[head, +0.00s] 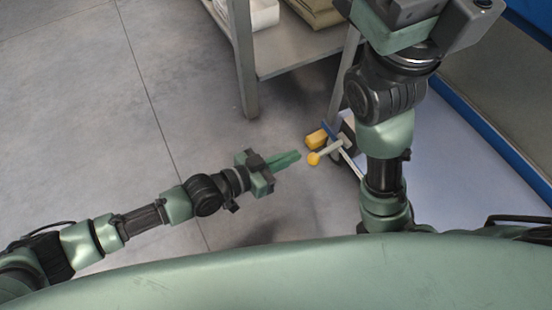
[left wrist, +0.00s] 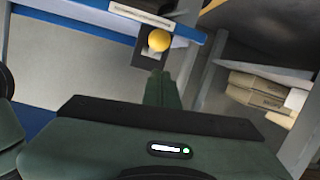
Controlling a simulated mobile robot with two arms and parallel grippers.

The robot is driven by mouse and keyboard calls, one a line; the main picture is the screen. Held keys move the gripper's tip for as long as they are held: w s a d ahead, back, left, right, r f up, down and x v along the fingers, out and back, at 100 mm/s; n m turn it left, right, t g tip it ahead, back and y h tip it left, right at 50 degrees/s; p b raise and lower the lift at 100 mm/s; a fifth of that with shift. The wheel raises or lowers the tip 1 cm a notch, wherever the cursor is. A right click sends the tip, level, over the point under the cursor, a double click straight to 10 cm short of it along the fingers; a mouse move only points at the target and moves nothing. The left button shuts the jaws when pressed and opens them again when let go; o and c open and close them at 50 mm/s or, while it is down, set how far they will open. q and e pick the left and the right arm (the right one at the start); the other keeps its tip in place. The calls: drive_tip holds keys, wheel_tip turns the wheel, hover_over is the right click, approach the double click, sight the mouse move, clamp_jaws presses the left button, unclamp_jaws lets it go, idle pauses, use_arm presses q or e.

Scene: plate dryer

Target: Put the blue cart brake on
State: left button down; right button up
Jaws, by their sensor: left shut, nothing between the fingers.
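A brake lever with a yellow ball knob (head: 313,159) on a pale rod stands low near the foot of a metal table. The yellow knob also shows in the left wrist view (left wrist: 159,41), in front of a dark block and a blue bar (left wrist: 85,22). My left gripper (head: 298,155) is shut and empty, its green fingertips pointing at the knob from the left, with a small gap apparent. In the left wrist view the shut fingers (left wrist: 161,78) are just below the knob. My right gripper's body (head: 425,22) is at the top right; its fingertips are hidden or out of frame.
A blue edge (head: 500,150) runs along the right. The grey floor at left is clear.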

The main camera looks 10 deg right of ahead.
use_arm(q)
drive_tip(key=shift+s+a+f+p, duration=0.15)
drive_tip(key=shift+s+a, duration=0.1)
drive_tip(key=shift+a, duration=0.35)
drive_tip(key=shift+s+a+f+p, duration=0.1)
drive_tip(key=shift+s+a, duration=0.2)
drive_tip(key=shift+a, duration=0.3)
drive_tip(key=shift+s+a+f+p, duration=0.15)
drive_tip(key=shift+s+a, duration=0.1)
drive_tip(key=shift+a, duration=0.35)
